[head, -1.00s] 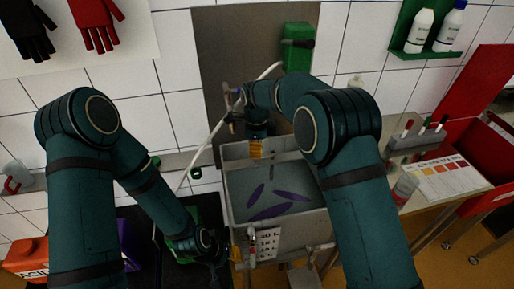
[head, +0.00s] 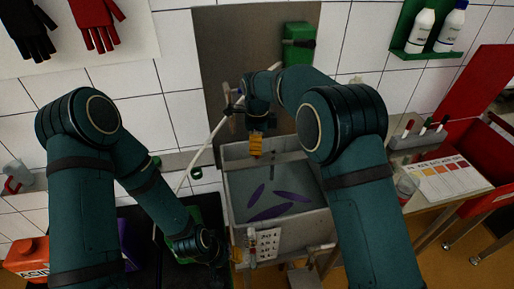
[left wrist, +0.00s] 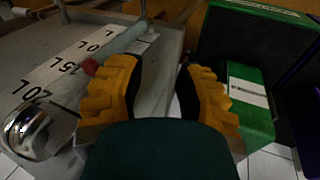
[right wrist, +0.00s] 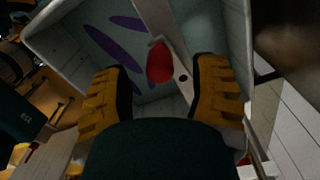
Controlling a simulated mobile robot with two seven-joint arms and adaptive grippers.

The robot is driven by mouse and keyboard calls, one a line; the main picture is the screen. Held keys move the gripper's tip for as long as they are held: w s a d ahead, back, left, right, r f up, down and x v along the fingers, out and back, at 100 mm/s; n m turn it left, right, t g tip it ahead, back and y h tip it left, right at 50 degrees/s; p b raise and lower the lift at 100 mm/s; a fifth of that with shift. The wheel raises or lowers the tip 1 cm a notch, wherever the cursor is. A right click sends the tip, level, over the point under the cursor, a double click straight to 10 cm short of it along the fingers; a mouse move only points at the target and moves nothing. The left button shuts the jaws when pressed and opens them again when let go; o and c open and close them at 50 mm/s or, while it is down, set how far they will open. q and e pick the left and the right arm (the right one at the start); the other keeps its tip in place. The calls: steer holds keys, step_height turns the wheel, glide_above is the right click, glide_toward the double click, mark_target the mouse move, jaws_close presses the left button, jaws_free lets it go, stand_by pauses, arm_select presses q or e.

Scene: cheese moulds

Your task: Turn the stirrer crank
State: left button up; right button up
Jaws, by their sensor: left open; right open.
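The stirrer crank shows in the right wrist view as a pale metal arm (right wrist: 182,88) with a red knob (right wrist: 160,62). My right gripper (head: 255,146) is over the back of the grey vat (head: 238,152) in the head view. In the right wrist view its two yellow fingers stand apart, with the red knob seen between them; neither finger clearly touches it. Purple elongated shapes (head: 292,196) show inside the vat. My left gripper (left wrist: 160,88) is open and empty by the vat's front left side, near its litre scale (left wrist: 62,72). The crank is mostly hidden in the head view.
A green box (left wrist: 250,108) stands right of my left gripper in its wrist view. A green wall box (head: 298,45) hangs above the vat. A side table with a colour chart (head: 446,175) and a red bin (head: 480,150) are on the right.

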step_height(320, 180, up, 9)
stand_by(0.3)
